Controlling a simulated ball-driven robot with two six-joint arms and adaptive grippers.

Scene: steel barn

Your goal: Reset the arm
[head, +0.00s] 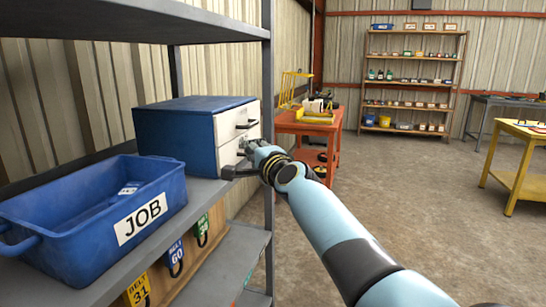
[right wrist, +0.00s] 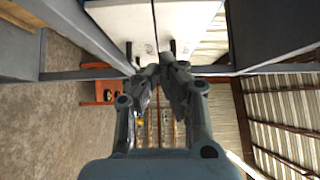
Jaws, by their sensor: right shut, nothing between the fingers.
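My right arm reaches in from the lower right of the head view. Its right gripper (head: 245,153) is in front of the lower part of a small blue cabinet (head: 178,128) with white drawer fronts. In the right wrist view the fingers of the gripper (right wrist: 153,70) are together with nothing between them. The two white drawer fronts (right wrist: 122,25) with dark handles show just beyond the fingertips. Whether the fingertips touch the lower handle I cannot tell. The upper drawer handle (head: 246,124) is clear of the gripper. My left gripper is not in view.
The cabinet stands on a grey metal shelf (head: 205,187) beside a blue bin labelled JOB (head: 62,240). A shelf post (head: 268,85) rises close to my gripper. An orange workbench (head: 310,125) stands behind. The floor at right is open, before a yellow table (head: 520,165).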

